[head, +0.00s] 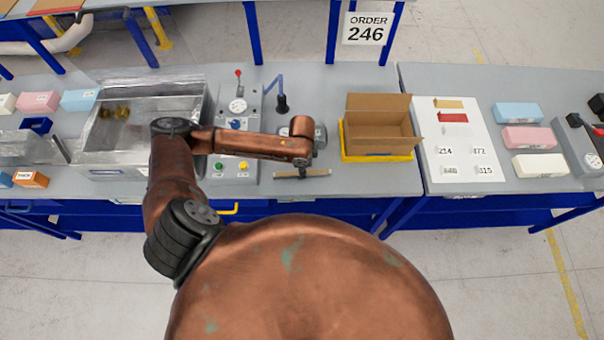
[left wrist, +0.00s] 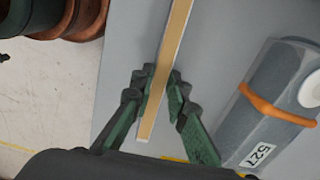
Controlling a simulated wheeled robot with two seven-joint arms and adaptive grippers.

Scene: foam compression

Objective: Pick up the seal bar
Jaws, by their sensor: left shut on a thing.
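The seal bar (left wrist: 171,55) is a long, thin tan strip with pale edges. In the left wrist view it runs from the top edge down between the fingers of my left gripper (left wrist: 160,108). The gripper is shut on it. In the head view the bar (head: 318,173) lies level at the front of the grey bench, right of the control panel. My left gripper (head: 301,172) is over it there, and my arm hides part of the gripper. I cannot tell whether the bar touches the bench. My right gripper is in neither view.
A grey device (left wrist: 270,105) with an orange band and label 527 lies close right of the gripper. An open cardboard box (head: 380,128) in a yellow tray stands to the right. The panel (head: 236,140) with buttons and a metal bin (head: 100,160) are to the left.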

